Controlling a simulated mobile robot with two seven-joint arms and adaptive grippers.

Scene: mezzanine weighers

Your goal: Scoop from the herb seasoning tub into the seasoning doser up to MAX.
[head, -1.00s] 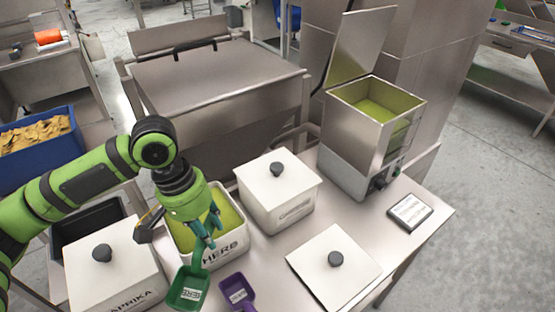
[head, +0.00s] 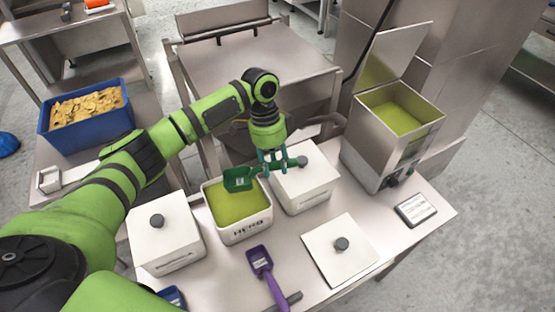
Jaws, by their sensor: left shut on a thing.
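The herb seasoning tub (head: 247,233) stands open on the bench, with green seasoning inside. My left gripper (head: 273,162) is shut on the green scoop (head: 238,179), near the tub's back right corner. The scoop's bowl is over the back part of the tub; I cannot tell whether it touches the seasoning or what it holds. The seasoning doser (head: 372,143) stands to the right with its lid raised. Green seasoning shows inside it; no MAX mark can be read. My right gripper is not in view.
A lidded white tub (head: 305,190) stands between the herb tub and the doser. Another lidded tub (head: 165,237) is at left. A loose lid (head: 325,262), a purple scoop (head: 262,265) and a small display (head: 415,209) lie in front. A blue crate (head: 110,125) holds chips.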

